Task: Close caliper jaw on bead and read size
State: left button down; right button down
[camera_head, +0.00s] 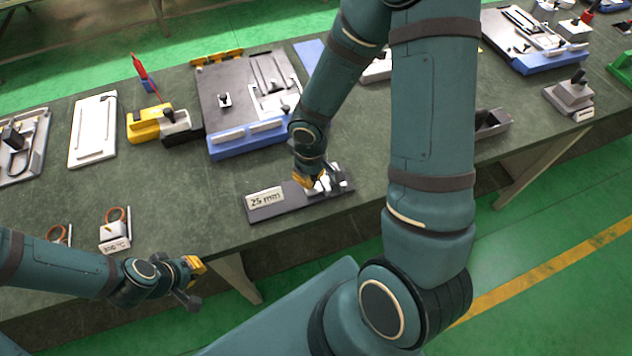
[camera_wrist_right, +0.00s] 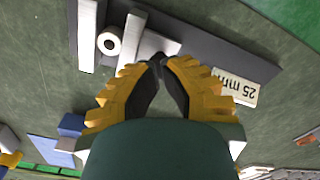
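The caliper is a dark base plate (camera_head: 290,203) near the table's front edge, with a white label reading "25 mm" (camera_head: 266,197); the label also shows in the right wrist view (camera_wrist_right: 234,88). In that view a white round bead (camera_wrist_right: 109,42) with a dark hole sits between a white bar (camera_wrist_right: 87,35) and a pale block (camera_wrist_right: 132,36). My right gripper (camera_wrist_right: 158,62) is over the plate beside the block, its dark fingertips brought together. Whether anything small is between the tips is hidden. My left gripper (camera_head: 195,280) is in front of the table, away from the caliper; its fingers are unclear.
A black and blue fixture (camera_head: 240,100) stands behind the caliper. A yellow clamp-like block (camera_head: 148,122) and a white plate (camera_head: 94,130) are farther left. A small stand with an orange ring (camera_head: 116,228) is at the front left. My right arm hides part of the table.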

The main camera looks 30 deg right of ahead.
jog(key=shift+f, duration=0.15)
jog(key=shift+s+d, duration=0.15)
jog(key=shift+d, duration=0.25)
dwell(0.7)
dwell(0.4)
jog(key=shift+r+p, duration=2.65)
jog(key=shift+r, duration=0.9)
